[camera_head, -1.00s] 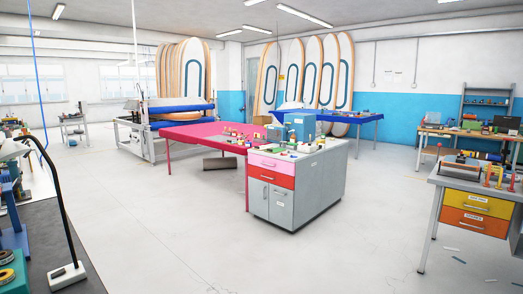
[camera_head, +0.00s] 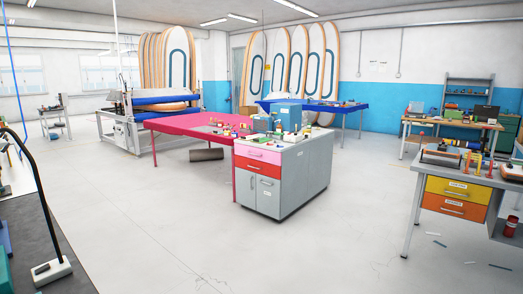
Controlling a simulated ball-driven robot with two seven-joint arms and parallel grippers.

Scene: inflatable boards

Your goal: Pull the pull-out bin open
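A grey cabinet (camera_head: 305,178) stands in the middle of the room. Its front has a pink drawer (camera_head: 257,154), a red drawer (camera_head: 258,167) below it, and two grey lower fronts with upright handles, the left one (camera_head: 245,188) and the right one (camera_head: 268,196). All of these look closed. I cannot tell which of them, if any, is the pull-out bin. Neither of my grippers is in view.
A pink table (camera_head: 172,123) adjoins the cabinet's left. A desk with yellow and orange drawers (camera_head: 455,199) stands at right. A dark bench with a lamp (camera_head: 46,272) is at lower left. The floor (camera_head: 200,230) before the cabinet is mostly clear.

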